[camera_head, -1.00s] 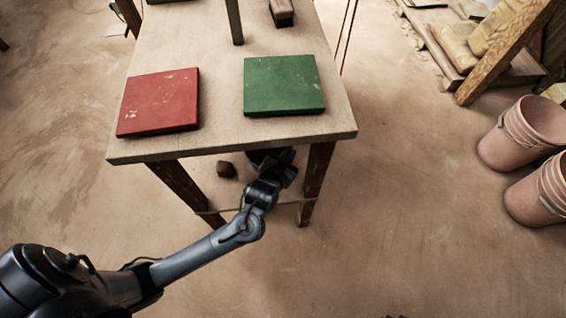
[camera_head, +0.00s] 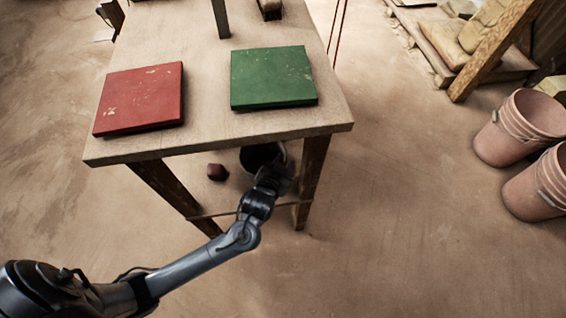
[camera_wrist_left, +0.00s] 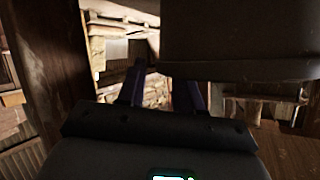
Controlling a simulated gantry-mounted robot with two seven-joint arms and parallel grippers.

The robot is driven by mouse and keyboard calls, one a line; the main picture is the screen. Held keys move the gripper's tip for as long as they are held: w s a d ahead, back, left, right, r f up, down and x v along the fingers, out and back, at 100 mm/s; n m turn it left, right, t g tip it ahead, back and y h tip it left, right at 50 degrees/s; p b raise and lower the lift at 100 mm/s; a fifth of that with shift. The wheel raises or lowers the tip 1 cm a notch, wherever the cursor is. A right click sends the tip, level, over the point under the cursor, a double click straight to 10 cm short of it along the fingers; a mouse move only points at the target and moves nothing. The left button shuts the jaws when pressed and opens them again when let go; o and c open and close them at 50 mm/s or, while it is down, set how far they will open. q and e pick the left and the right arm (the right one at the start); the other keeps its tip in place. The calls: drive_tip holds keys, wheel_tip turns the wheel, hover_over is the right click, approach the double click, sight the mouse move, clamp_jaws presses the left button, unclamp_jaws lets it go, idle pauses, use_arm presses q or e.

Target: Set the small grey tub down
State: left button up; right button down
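The small dark grey tub (camera_head: 260,156) shows under the front edge of the table, partly hidden by the tabletop and my left gripper. My left gripper (camera_head: 280,176) is beneath the table's front right part, close to the tub. In the left wrist view the tub (camera_wrist_left: 240,40) fills the upper right as a large dark shape with a wider rim. The fingers of my left gripper (camera_wrist_left: 164,88) stand apart with background showing between them. The tub overlaps the right fingertip, so any contact there is hidden. I cannot see what bears the tub. My right gripper is not in view.
The wooden table (camera_head: 210,135) carries a red tile (camera_head: 140,98) and a green tile (camera_head: 272,76). Its front legs (camera_head: 312,175) flank my arm. A small dark red block (camera_head: 217,172) lies below the tabletop. Pink buckets (camera_head: 518,130) stand at right; the floor between is clear.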

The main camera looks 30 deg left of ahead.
use_arm(q)
drive_tip(key=shift+s, duration=0.1)
drive_tip(key=s+r+g+h+p, duration=0.1)
drive_tip(key=s+r+g+p, duration=0.2)
drive_tip(key=s, duration=0.9)
drive_tip(key=s+r+m+g+h+p, duration=0.1)
drive_tip(key=s+r+g+p, duration=0.2)
drive_tip(key=s, duration=0.9)
drive_tip(key=d+g, duration=0.1)
drive_tip(key=g, duration=0.2)
drive_tip(key=shift+r+h, duration=0.3)
drive_tip(key=shift+h, duration=0.1)
drive_tip(key=shift+p, duration=0.35)
wheel_tip(320, 180, up, 60)
drive_tip(key=p, duration=6)
